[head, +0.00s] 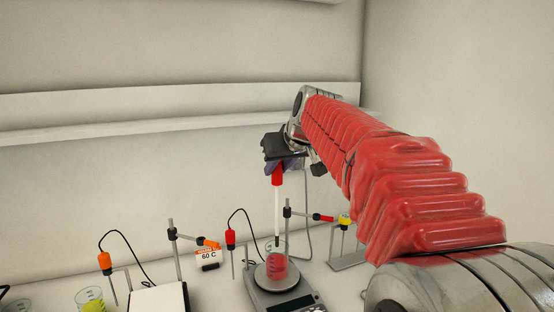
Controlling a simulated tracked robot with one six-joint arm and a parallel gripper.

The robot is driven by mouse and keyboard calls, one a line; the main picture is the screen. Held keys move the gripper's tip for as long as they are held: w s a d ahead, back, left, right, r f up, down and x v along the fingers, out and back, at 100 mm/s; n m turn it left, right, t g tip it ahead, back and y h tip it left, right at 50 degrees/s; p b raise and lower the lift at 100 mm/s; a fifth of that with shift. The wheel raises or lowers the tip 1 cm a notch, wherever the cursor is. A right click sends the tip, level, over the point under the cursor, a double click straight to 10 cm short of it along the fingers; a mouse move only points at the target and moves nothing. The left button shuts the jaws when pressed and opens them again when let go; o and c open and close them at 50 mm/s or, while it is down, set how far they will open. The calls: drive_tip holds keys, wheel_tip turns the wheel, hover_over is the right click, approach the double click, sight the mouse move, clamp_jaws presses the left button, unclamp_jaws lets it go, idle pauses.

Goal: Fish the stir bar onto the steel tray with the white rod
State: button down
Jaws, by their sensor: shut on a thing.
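My gripper (280,163) is shut on the red handle of the white rod (277,205) and holds it upright, pointing down. The rod's dark tip is at the mouth of a clear beaker (277,264) holding red liquid. I cannot tell whether the tip is inside the rim or behind it. The beaker stands on a grey instrument (262,282) with a dark display at its front. The stir bar does not show. I cannot make out the steel tray for certain.
A stand (288,225) with a clamp rises close behind the beaker. A shelf ledge (150,120) runs behind.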

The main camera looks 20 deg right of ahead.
sight(279, 179)
drive_tip(key=shift+f, duration=2.8)
drive_tip(key=shift+s+r, duration=0.1)
drive_tip(key=shift+r, duration=0.5)
drive_tip(key=shift+r, duration=0.2)
drive_tip(key=shift+r, duration=6.5)
